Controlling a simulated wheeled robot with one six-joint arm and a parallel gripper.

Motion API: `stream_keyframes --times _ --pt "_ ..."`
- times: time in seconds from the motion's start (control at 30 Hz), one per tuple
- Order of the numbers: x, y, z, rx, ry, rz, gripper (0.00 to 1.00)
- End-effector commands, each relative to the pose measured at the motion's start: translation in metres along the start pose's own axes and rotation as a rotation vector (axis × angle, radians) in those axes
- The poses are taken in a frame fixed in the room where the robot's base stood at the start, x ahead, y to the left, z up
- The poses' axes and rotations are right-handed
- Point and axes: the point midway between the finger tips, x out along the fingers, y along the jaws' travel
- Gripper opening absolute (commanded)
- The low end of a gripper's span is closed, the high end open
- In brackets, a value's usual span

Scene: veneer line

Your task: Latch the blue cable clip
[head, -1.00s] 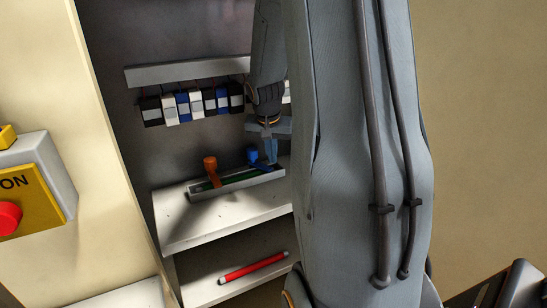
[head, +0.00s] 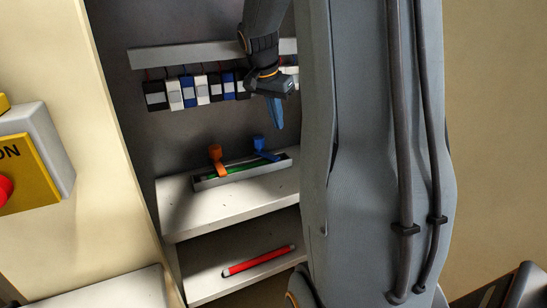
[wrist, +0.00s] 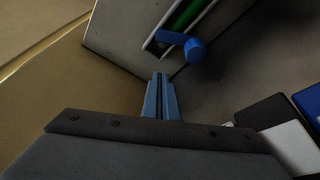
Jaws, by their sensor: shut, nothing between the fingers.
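The blue cable clip (head: 263,150) sits at the right part of a grey channel (head: 208,184) on the upper shelf. Its knobbed lever leans to the left, with the knob raised above the channel. In the wrist view the blue clip (wrist: 194,50) lies just beyond my fingertips, slightly right. I cannot tell whether its catch is engaged. My gripper (head: 279,124) is shut and empty, above the clip and apart from it. Its blue fingers (wrist: 160,80) are together in the wrist view. A green cable (head: 248,166) runs along the channel.
An orange clip (head: 216,158) stands upright at the channel's left. A row of black, white and blue modules (head: 187,92) hangs behind, close to my gripper. A red rod (head: 258,260) lies on the lower shelf (head: 215,285). A yellow panel with a red button (head: 5,190) is at left.

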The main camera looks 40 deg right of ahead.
Motion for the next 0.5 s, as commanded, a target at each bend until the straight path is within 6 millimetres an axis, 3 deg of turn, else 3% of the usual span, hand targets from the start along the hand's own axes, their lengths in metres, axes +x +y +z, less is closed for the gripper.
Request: stream_keyframes --times 0.27,0.5 --pt "0.011 0.0 -0.004 0.043 0.001 0.015 0.0" --pt "0.053 0.002 -0.003 0.042 -0.001 0.017 0.0"
